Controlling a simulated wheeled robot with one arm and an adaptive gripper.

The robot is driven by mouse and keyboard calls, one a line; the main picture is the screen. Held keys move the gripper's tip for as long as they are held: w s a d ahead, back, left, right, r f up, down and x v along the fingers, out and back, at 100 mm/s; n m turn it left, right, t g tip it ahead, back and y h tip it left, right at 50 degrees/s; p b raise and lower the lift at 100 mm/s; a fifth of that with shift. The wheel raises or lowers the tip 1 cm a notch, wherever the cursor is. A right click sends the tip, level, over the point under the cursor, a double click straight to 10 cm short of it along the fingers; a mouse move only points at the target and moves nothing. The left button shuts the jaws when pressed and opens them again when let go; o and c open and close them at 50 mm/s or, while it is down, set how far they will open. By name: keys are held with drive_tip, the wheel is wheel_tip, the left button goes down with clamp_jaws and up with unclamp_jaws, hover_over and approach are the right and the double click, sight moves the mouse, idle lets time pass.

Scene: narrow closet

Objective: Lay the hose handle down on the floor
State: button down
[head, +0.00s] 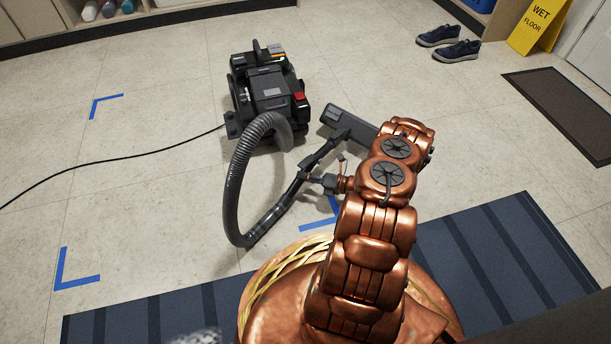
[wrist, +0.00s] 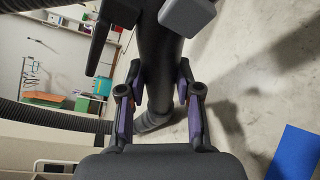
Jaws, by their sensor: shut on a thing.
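The hose handle (head: 304,172) is a dark tube, slanting from a wide dark floor nozzle (head: 348,122) down to the ribbed grey hose (head: 237,190). The hose loops back to the black vacuum cleaner (head: 270,92). My gripper (head: 314,180) is shut on the handle from the right, around its middle. In the wrist view, the dark handle (wrist: 158,68) runs between the two purple-padded fingers of my gripper (wrist: 160,98). The handle looks tilted and seems to be above the floor; its exact height is hard to tell. My arm hides part of the nozzle's right end.
Blue tape corners (head: 76,270) mark the pale tiled floor, one beneath the handle. A black cord (head: 110,160) runs left. A striped blue mat (head: 480,255) lies in front. Shoes (head: 457,50), a yellow wet-floor sign (head: 540,24) and a dark doormat (head: 565,112) are at right.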

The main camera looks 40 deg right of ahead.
drive_tip(key=shift+f, duration=0.3)
drive_tip(key=c, duration=0.7)
unclamp_jaws()
drive_tip(key=v, duration=1.2)
